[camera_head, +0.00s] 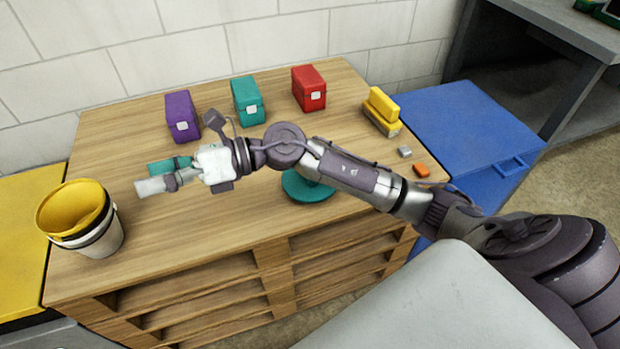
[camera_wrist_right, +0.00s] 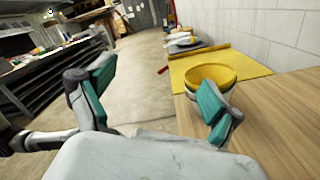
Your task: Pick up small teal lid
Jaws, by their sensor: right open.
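A round teal lid (camera_head: 303,190) lies flat on the wooden workbench in the head view. My right forearm crosses above it and hides its far part. My right gripper (camera_head: 156,177) is well to the left of the lid, above the bench and pointing left toward the bucket. In the right wrist view the right gripper (camera_wrist_right: 157,95) is open, with teal pads on its fingers and nothing between them. The lid does not show in the wrist view. My left gripper is in neither view.
A white bucket with a yellow inside (camera_head: 98,238) stands at the bench's left end. Purple (camera_head: 182,116), teal (camera_head: 247,101) and red (camera_head: 309,88) boxes stand at the back. Yellow cases (camera_head: 383,109) and an orange block (camera_head: 421,170) are on the right, near a blue chest (camera_head: 468,128).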

